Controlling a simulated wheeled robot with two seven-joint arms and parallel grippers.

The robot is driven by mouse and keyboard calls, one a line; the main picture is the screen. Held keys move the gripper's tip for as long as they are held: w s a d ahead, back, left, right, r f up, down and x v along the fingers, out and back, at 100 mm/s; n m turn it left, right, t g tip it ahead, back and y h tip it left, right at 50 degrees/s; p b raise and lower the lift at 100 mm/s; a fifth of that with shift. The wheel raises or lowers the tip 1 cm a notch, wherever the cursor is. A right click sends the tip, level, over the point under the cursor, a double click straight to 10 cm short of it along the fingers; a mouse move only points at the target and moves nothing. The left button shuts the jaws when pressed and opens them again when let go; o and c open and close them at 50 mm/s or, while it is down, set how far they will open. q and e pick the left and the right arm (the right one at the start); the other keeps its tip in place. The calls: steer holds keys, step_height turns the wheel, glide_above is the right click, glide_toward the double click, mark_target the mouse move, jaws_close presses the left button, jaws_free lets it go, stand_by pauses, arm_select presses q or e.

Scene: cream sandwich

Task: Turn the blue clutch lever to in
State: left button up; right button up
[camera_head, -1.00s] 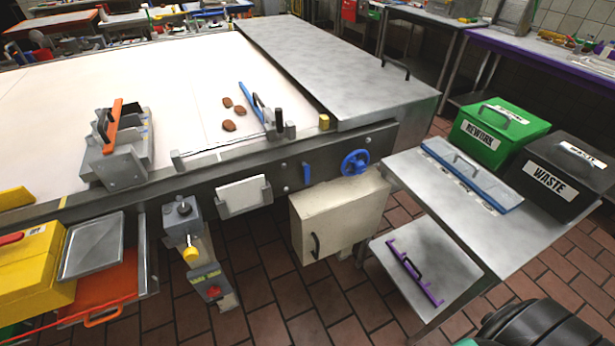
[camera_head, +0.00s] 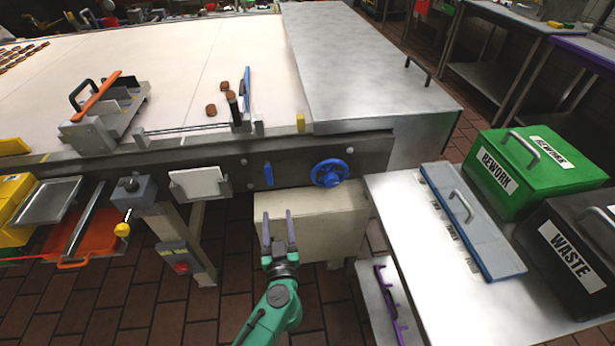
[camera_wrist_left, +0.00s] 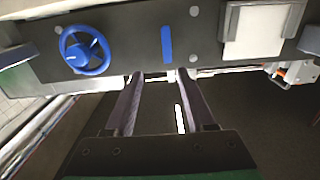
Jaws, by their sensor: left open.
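The blue clutch lever (camera_head: 268,175) is a short blue bar standing upright on the dark side rail of the conveyor table. In the left wrist view the lever (camera_wrist_left: 167,44) also stands upright, just beyond the fingertips. My left gripper (camera_head: 277,213) is open and empty, with its two fingers pointing toward the rail, below the lever and apart from it. In the left wrist view the gripper's fingers (camera_wrist_left: 156,77) are spread, with the lever above the gap between them. I see no readable marking for the lever's positions. My right gripper is out of view.
A blue handwheel (camera_head: 329,173) sits on the rail right of the lever. A white card holder (camera_head: 200,183) is to its left. A cream box (camera_head: 330,225) hangs below the rail. A metal side table (camera_head: 400,200) with green and black bins stands at right.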

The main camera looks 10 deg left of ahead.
arm_select(q)
glide_toward(269, 176)
steer(key=b+x, duration=0.1)
steer(key=x, duration=0.7)
steer(key=shift+w+f, duration=0.1)
steer(key=shift+w, duration=0.05)
steer(key=shift+w+a, duration=0.15)
steer(key=shift+w, duration=0.05)
jaws_close()
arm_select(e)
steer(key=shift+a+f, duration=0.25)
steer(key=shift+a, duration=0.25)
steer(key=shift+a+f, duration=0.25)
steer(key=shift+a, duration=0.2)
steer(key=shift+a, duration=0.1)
